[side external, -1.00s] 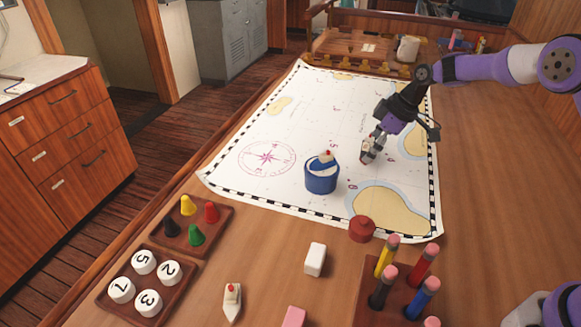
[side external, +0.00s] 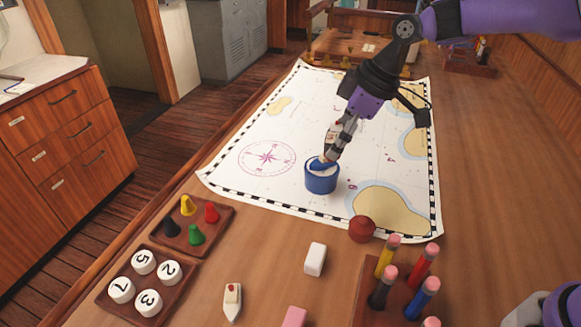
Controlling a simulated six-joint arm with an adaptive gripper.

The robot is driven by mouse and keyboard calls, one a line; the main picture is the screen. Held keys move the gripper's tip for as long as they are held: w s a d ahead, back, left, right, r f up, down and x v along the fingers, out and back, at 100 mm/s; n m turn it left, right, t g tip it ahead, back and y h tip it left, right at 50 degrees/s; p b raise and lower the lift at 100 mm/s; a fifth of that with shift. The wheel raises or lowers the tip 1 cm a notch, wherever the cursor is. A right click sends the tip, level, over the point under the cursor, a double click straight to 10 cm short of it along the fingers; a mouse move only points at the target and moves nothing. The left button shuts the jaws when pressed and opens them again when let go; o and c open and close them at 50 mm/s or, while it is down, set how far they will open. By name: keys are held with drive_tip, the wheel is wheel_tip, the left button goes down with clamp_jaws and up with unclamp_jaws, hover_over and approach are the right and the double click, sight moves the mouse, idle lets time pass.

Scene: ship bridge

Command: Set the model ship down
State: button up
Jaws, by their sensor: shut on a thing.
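My gripper (side external: 333,150) points down at the blue cup (side external: 321,182) on the chart. It is shut on a small white model ship with red on it (side external: 331,130), mostly hidden by the fingers. A blue and white boat shape (side external: 318,163) shows at the cup's mouth, partly covered by the fingertips. I cannot tell whether the held ship touches it or the cup. Another small cream boat with a red top (side external: 232,301) lies on the bare table at the front.
The chart (side external: 225,170) has free room to the left and behind. In front are a red round piece (side external: 361,229), a white block (side external: 315,260), a pink block (side external: 293,317), a pencil holder (side external: 365,290), a peg tray (side external: 165,248) and a numbered-disc tray (side external: 120,268).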

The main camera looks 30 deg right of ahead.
drive_tip(key=s+a+n+g, duration=0.1)
drive_tip(key=s+a+n, duration=0.3)
drive_tip(key=s+a, duration=1.4)
hover_over(259, 246)
drive_tip(key=d, duration=0.1)
drive_tip(key=shift+y, duration=0.4)
drive_tip(key=f, duration=0.6)
drive_tip(key=shift+s+d+f, duration=0.2)
drive_tip(key=shift+s+f, duration=0.1)
drive_tip(key=shift+f, duration=2.05)
drive_tip(key=shift+f, duration=0.2)
drive_tip(key=o, duration=1)
drive_tip(key=shift+r, duration=0.1)
